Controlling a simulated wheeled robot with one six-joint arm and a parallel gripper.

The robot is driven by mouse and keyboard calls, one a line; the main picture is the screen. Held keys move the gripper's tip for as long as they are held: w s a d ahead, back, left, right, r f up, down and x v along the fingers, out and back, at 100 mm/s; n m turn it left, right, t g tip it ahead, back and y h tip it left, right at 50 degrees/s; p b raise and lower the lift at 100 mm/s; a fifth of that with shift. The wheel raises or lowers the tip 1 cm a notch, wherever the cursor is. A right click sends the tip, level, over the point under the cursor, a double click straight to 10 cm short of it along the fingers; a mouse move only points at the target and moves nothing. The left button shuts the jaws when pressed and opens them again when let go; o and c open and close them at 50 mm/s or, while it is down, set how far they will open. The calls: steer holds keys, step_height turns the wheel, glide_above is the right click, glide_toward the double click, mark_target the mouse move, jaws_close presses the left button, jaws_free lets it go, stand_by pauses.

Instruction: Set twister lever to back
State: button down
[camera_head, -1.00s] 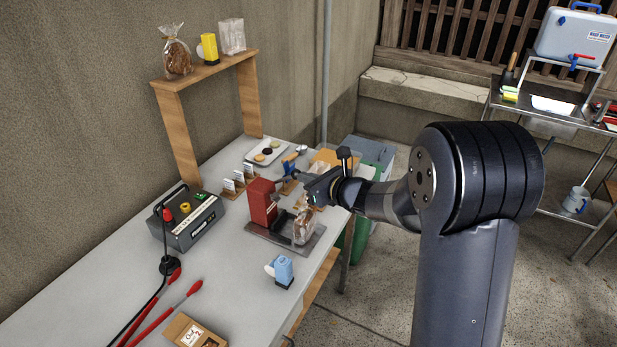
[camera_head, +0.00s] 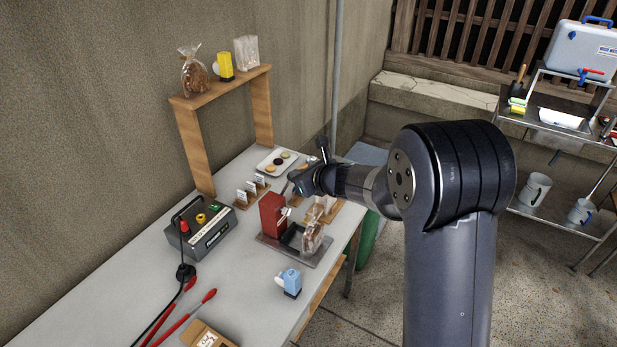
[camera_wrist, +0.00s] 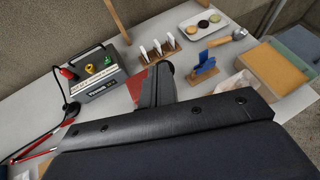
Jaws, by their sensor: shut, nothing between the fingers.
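The red twister (camera_head: 272,215) stands on a dark base plate near the table's right edge. A clear bag with brown contents (camera_head: 312,236) stands at its right side. The twister's lever cannot be told apart clearly; my gripper and the small scale hide it. My gripper (camera_head: 291,178) is shut and empty, above and just behind the twister, apart from the bag. In the wrist view my gripper (camera_wrist: 163,80) covers most of the twister, and only a red part (camera_wrist: 138,86) shows beside the fingers.
A grey box with a yellow knob (camera_head: 205,238) stands left of the twister. Small card holders (camera_head: 252,188) and a cookie tray (camera_head: 280,161) are behind it. A blue-and-white item (camera_head: 289,281) stands in front. A wooden shelf (camera_head: 225,80) rises at the back left.

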steer(key=w+a+r+p, duration=0.1)
steer(key=w+a+r, duration=0.1)
steer(key=a, duration=0.5)
steer(key=shift+w+a+p, duration=0.4)
steer(key=shift+w, duration=0.45)
steer(key=shift+r, duration=0.2)
stand_by(0.3)
